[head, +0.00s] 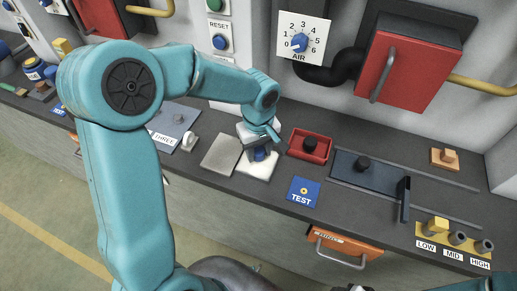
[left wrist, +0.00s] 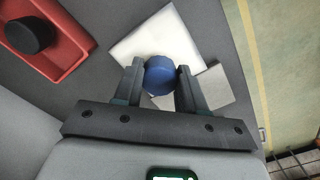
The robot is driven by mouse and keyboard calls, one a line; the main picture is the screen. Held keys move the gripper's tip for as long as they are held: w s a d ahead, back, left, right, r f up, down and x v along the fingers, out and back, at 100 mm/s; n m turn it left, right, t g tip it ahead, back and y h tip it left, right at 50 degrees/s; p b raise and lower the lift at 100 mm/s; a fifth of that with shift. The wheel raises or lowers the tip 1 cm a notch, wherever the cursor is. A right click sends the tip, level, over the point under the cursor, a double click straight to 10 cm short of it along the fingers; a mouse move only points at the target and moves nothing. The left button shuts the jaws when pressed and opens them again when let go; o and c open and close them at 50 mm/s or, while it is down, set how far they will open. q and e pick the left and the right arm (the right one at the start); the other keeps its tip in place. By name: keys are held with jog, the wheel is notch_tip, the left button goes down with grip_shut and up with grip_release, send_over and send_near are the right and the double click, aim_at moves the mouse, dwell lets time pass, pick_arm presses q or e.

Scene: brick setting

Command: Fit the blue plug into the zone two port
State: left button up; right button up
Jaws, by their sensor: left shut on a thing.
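The blue plug (head: 260,154) is a short round piece. My left gripper (head: 259,143) reaches down over the counter and is shut on it. In the left wrist view the blue plug (left wrist: 160,75) sits between the two dark fingers of my left gripper (left wrist: 158,84). The plug is over a white square pad (head: 258,168); I cannot tell whether it touches it. The white pad (left wrist: 150,40) also shows behind the plug in the wrist view. I cannot make out a port marked two; my left arm covers part of the counter. My right gripper is not in view.
A grey pad (head: 221,155) lies left of the white one. A red tray (head: 321,154) with a black knob stands close right. A blue TEST plate (head: 304,192) lies in front. A panel marked THREE (head: 166,139) is further left. A dark slide panel (head: 345,166) is further right.

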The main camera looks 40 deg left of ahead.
aim_at(258, 152)
pick_arm(q)
jog(key=shift+f, duration=0.1)
jog(key=shift+f+b, duration=1.15)
jog(key=o, duration=1.5)
jog(key=shift+o, duration=0.2)
jog(key=shift+r+p, duration=1.95)
jog(key=shift+r, duration=1.1)
jog(key=shift+f, duration=0.1)
jog(key=shift+s, duration=0.1)
